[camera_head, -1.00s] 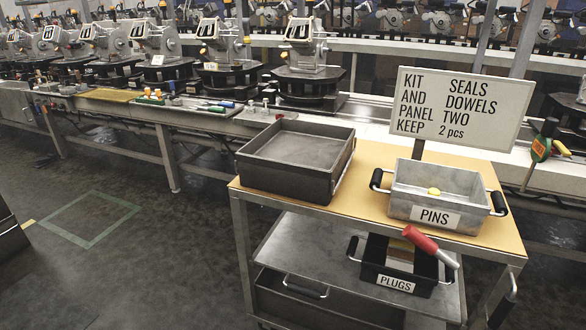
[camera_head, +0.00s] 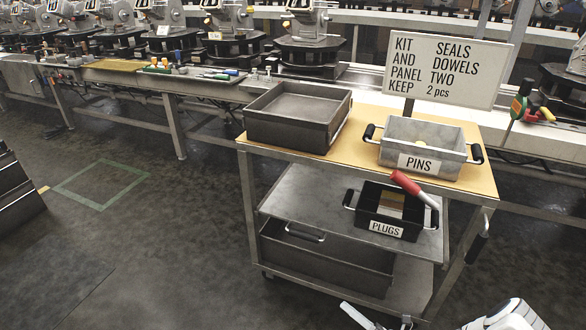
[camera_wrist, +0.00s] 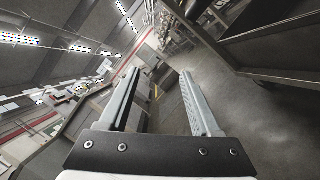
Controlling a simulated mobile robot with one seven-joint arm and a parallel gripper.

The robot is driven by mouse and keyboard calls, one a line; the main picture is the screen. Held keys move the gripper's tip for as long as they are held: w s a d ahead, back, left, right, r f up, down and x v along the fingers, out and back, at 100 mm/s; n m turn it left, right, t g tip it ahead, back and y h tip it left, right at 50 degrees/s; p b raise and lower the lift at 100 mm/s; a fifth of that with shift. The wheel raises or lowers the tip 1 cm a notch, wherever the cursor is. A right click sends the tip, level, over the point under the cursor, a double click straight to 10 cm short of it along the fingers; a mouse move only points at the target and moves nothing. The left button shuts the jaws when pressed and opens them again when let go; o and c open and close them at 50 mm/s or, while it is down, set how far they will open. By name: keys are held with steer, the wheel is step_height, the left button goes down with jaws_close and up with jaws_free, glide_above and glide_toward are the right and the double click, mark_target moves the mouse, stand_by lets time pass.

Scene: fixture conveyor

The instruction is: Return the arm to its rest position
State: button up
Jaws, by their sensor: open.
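My gripper (camera_wrist: 160,90) shows in the wrist view with its two fingers apart and nothing between them. The wrist view is tilted, with floor and ceiling lights behind the fingers. In the head view a white part of my arm shows at the bottom edge, right of centre, in front of the cart (camera_head: 462,187).
The cart carries an empty-looking dark tray (camera_head: 297,137), a grey PINS bin (camera_head: 391,154) and a sign (camera_head: 448,68). A black PLUGS bin (camera_head: 362,219) with a red-handled tool (camera_head: 410,184) is on its lower shelf. A conveyor line (camera_head: 215,90) runs behind.

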steer(key=s+a+r+n+g+h, duration=0.1)
steer(key=a+r+n+g+h, duration=0.15)
steer(key=r+n+g, duration=0.8)
steer(key=s+a+r+n+g+h, duration=0.1)
steer(key=s+r+n+g+h, duration=0.3)
steer(key=r+n, duration=1.05)
steer(key=s+d+r+n+t+h, duration=0.1)
steer(key=s+r+n+t+h, duration=0.2)
steer(key=s+r+n+h, duration=0.55)
steer(key=s+r+n+t+h, duration=0.1)
steer(key=s+r+n+t, duration=0.35)
steer(key=r, duration=0.95)
step_height(320, 180, up, 22)
steer(key=p, duration=2.2)
steer(key=shift+s+m+g, duration=0.3)
steer(key=shift+d, duration=0.1)
steer(key=shift+c, duration=1.1)
steer(key=shift+d, duration=0.1)
